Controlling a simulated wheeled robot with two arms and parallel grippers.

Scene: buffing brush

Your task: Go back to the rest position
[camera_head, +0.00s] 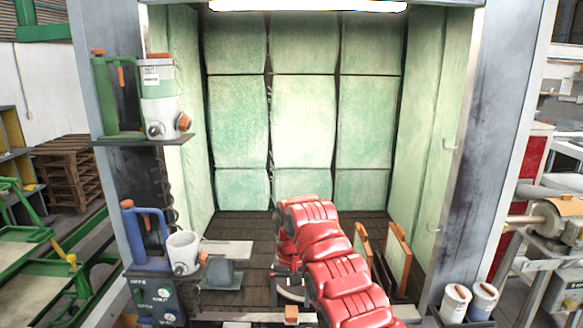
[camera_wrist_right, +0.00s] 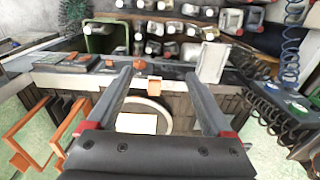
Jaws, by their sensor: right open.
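My right arm, in red ridged covering, reaches into the booth with green padded walls (camera_head: 304,120) in the head view and bends down toward its floor. In the right wrist view my right gripper (camera_wrist_right: 158,76) has its two grey fingers wide apart, with nothing between them. A small orange block (camera_wrist_right: 155,84) on the booth's front edge shows beyond the fingers. It also shows in the head view (camera_head: 291,315). A white round piece (camera_wrist_right: 148,104) lies below the gripper, partly covered by a pale sheet (camera_wrist_right: 136,124). My left gripper is not in view.
Orange-framed panels (camera_head: 398,258) stand right of my arm in the booth. A shelf with white canisters (camera_head: 159,100) and a lower white cup (camera_head: 184,252) are at the left. Two white cups (camera_head: 455,303) stand at front right. A coiled blue hose (camera_wrist_right: 291,50) hangs in the wrist view.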

